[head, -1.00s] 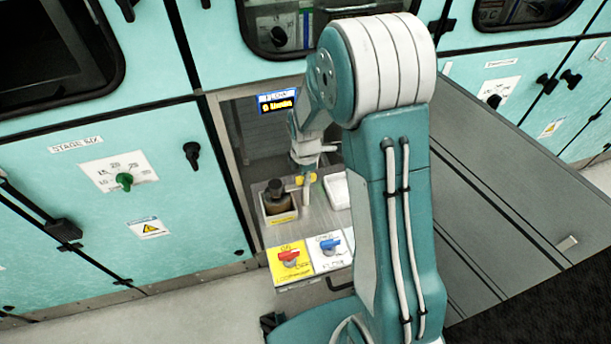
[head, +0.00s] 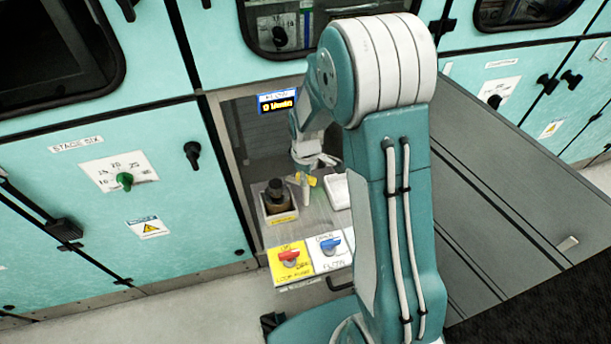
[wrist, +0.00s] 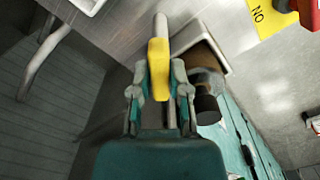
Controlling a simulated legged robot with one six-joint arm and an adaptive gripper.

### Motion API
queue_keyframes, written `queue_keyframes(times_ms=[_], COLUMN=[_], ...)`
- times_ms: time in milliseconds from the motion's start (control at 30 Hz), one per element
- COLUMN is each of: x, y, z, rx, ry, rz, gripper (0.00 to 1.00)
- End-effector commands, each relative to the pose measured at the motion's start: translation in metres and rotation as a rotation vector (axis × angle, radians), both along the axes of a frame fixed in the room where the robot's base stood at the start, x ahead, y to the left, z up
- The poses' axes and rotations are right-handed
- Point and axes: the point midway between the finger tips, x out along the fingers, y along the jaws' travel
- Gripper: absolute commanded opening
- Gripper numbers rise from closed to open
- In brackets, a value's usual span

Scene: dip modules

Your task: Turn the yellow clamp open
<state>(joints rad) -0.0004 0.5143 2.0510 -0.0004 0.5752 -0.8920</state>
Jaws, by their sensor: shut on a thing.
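The yellow clamp (wrist: 158,70) is in the wrist view, between the two fingers of my gripper (wrist: 160,90), which is shut on it. A pale tube (wrist: 161,28) runs out beyond the clamp. In the head view a little of the yellow clamp (head: 312,181) shows beside my gripper (head: 306,172); my arm hides much of that area. A dark brown bottle (wrist: 207,85) stands close to the right of my gripper in the wrist view. The bottle (head: 276,192) sits in a white holder in the head view.
A white tray (head: 338,192) lies right of the clamp. A small display (head: 277,101) hangs at the back. Teal cabinets (head: 100,220) close off the left.

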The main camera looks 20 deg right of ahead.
Motion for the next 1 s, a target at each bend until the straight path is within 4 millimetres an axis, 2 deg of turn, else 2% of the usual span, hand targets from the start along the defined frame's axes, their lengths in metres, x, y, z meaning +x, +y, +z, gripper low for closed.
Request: queue_keyframes(times_ms=[600, 1000], x=[-0.0012, -0.0016], y=[0.0002, 0.0004], z=[-0.0013, -0.0015], rx=[-0.001, -0.001], ry=[0.003, 0.004], rz=[-0.577, -0.832], gripper=[0.00, 0.00])
